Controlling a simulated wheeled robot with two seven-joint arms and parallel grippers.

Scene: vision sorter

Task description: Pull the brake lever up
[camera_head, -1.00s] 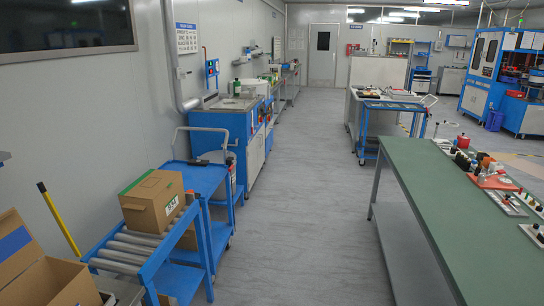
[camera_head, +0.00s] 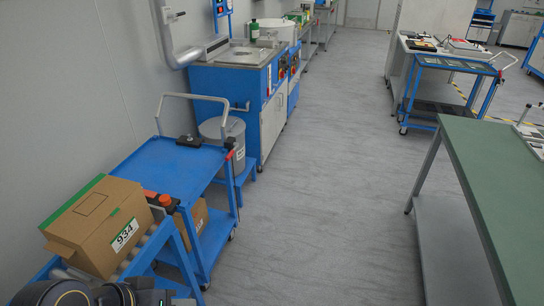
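A blue cart (camera_head: 165,160) with a grey push handle (camera_head: 190,97) stands at the left. A small red-ended part (camera_head: 231,154) sits at its right edge below the handle; it may be the brake lever, but it is too small to tell its position. A black fitting (camera_head: 188,141) lies on the cart's top near the handle. Dark parts of my own arm show at the bottom left edge. No gripper fingertips are in view.
A cardboard box (camera_head: 97,225) marked 934 rests on a roller stand with an orange knob (camera_head: 166,200) in front of the cart. A grey bin (camera_head: 222,145) stands behind the cart. A green-topped table (camera_head: 505,190) is at the right. The grey floor (camera_head: 320,190) between is clear.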

